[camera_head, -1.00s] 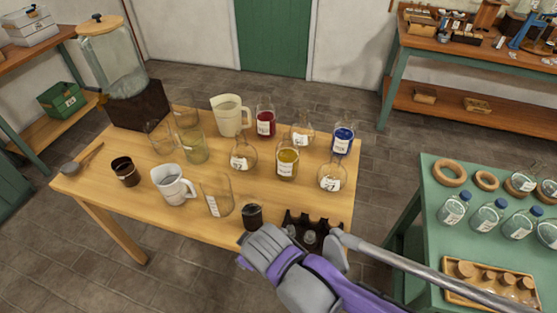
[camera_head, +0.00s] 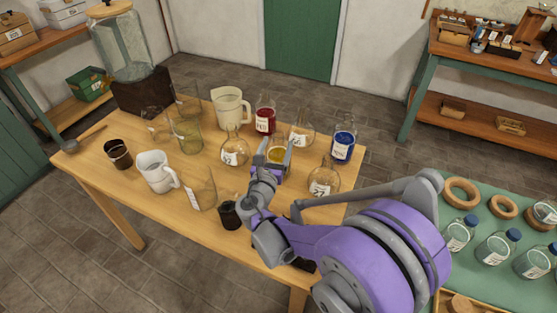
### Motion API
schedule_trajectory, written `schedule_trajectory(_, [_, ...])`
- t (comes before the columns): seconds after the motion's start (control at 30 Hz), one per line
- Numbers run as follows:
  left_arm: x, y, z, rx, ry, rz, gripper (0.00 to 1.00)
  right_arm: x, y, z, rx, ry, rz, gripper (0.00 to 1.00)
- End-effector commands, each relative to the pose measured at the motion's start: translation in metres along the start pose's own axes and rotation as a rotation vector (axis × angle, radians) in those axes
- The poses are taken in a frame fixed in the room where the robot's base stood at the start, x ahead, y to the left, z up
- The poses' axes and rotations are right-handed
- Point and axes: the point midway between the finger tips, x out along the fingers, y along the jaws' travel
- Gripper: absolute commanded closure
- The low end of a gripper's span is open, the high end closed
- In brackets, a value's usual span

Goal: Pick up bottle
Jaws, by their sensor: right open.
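Several labelled glass bottles and flasks stand on the wooden table. One holds red liquid (camera_head: 265,121), one blue liquid (camera_head: 342,147) and one yellow liquid (camera_head: 278,155). Clear flasks (camera_head: 235,152) stand around them. My right gripper (camera_head: 275,152) is open at the yellow bottle, with a finger showing on either side of its yellow contents. The gripper and wrist hide the lower part of this bottle; I cannot tell whether the fingers touch it. Blue-capped bottles (camera_head: 461,235) stand on the green table at right. My left gripper is not in view.
Close by are a clear flask (camera_head: 324,180) right of my wrist, a dark jar (camera_head: 229,215), a glass beaker (camera_head: 200,190), a white jug (camera_head: 156,172) and a cream pitcher (camera_head: 231,108).

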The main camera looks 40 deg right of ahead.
Motion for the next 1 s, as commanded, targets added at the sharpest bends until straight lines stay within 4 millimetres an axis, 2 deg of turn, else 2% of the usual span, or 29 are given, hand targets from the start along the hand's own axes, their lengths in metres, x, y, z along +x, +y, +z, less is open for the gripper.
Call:
schedule_trajectory(0.1, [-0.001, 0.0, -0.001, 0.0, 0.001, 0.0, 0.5, 0.017, 0.0, 0.001, 0.002, 0.0, -0.002, 0.22])
schedule_trajectory(0.37, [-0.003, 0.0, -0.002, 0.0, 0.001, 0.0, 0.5, 0.033, 0.001, 0.003, 0.004, 0.001, -0.001, 0.22])
schedule_trajectory(0.63, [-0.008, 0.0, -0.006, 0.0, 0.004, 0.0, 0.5, 0.071, 0.005, 0.008, 0.005, 0.002, -0.002, 0.22])
schedule_trajectory(0.87, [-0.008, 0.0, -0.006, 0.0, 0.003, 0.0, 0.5, 0.076, 0.005, 0.007, 0.005, 0.002, 0.0, 0.22])
schedule_trajectory(0.9, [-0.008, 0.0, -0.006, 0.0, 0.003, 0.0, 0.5, 0.076, 0.005, 0.007, 0.005, 0.002, 0.0, 0.24])
schedule_trajectory(1.0, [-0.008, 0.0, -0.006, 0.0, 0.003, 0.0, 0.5, 0.075, 0.005, 0.007, 0.005, 0.002, 0.0, 0.42])
